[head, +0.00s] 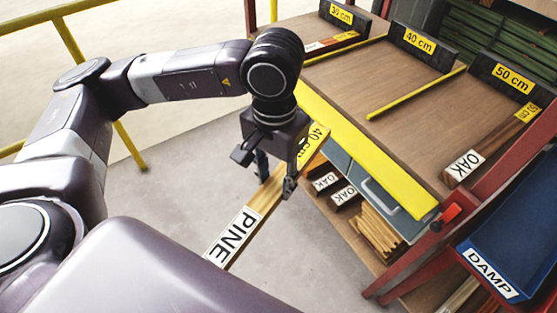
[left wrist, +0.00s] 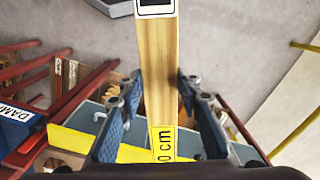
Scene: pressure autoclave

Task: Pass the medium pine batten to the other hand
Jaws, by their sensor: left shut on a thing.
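The pine batten (head: 264,199) is a light wooden bar with a white PINE label at its near end and a yellow 40 cm label at its far end. My left gripper (head: 275,182) is shut on it between the two labels and holds it up in front of the bench. In the left wrist view the batten (left wrist: 157,70) runs between the two blue-padded fingers of my left gripper (left wrist: 158,92). Part of the near end is hidden behind my own body in the head view. My right gripper is not seen in either view.
A wooden bench (head: 330,75) with 30, 40 and 50 cm stops and yellow dividers stands ahead. An OAK batten (head: 490,145) lies in the 50 cm lane. A blue DAMP bin (head: 515,245) is at right. Boards fill the shelf below.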

